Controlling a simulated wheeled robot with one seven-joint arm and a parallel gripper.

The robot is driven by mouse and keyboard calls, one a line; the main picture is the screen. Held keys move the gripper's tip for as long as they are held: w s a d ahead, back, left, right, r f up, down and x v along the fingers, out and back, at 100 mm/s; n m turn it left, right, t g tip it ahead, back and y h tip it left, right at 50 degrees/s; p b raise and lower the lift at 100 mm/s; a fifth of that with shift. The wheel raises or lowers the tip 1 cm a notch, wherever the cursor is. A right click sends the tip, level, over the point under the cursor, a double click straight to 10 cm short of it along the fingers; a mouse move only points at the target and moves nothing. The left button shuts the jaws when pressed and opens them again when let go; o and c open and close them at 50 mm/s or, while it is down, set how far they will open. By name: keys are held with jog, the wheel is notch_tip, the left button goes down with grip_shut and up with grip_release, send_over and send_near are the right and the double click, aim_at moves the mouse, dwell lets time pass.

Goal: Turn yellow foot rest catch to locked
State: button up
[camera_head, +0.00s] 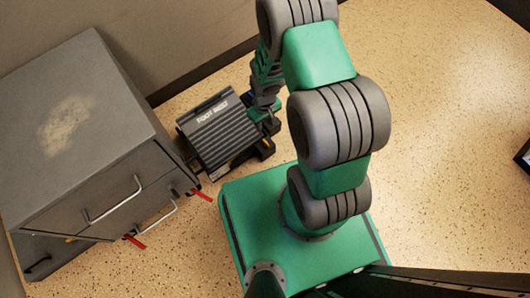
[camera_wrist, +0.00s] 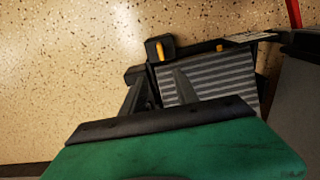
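The foot rest (camera_head: 222,138) is a dark, ribbed, tilted plate with white lettering, standing on the floor beside the grey cabinet. In the wrist view its ribbed plate (camera_wrist: 215,75) shows ahead of my gripper. A yellow catch (camera_wrist: 164,49) sits on a black block at the plate's upper left corner; a second small yellow part (camera_wrist: 220,48) shows on the upper edge. I cannot tell which one the task means, or its setting. My gripper (camera_wrist: 160,82) is open, its dark fingers apart with nothing seen between them. In the head view my arm largely hides it.
A grey cabinet (camera_head: 75,105) with metal handles stands left of the foot rest. Red levers (camera_head: 201,194) stick out from its lower front. A wall with a dark skirting (camera_head: 205,70) runs behind.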

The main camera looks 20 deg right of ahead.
aim_at(265, 142)
jog(key=f+b, duration=0.1)
jog(key=f, duration=0.3)
jog(key=s+f+b, duration=0.1)
jog(key=f+b, duration=0.1)
jog(key=f, duration=0.3)
jog(key=f+b, duration=0.1)
jog(key=f, duration=0.3)
jog(key=shift+s+f+b, duration=0.3)
jog(key=shift+f, duration=0.1)
grip_shut()
jog(key=shift+a, duration=0.15)
